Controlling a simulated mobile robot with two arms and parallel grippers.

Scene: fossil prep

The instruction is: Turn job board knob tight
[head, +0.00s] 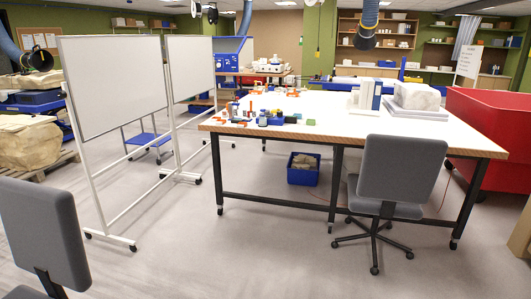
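A mobile white board (113,82) on a wheeled white frame stands at the left. A second white panel (190,68) stands just behind it to the right. Either could be the job board; I cannot tell which. Both stand upright on the floor. No knob can be made out on the panels or frames at this distance. Neither of my grippers is in view.
A big white table (400,132) with tools and blocks fills the middle and right. A grey chair (398,170) stands at its front, another grey chair (42,232) at lower left. A red bin (490,135) is at right. Floor (180,240) before the boards is clear.

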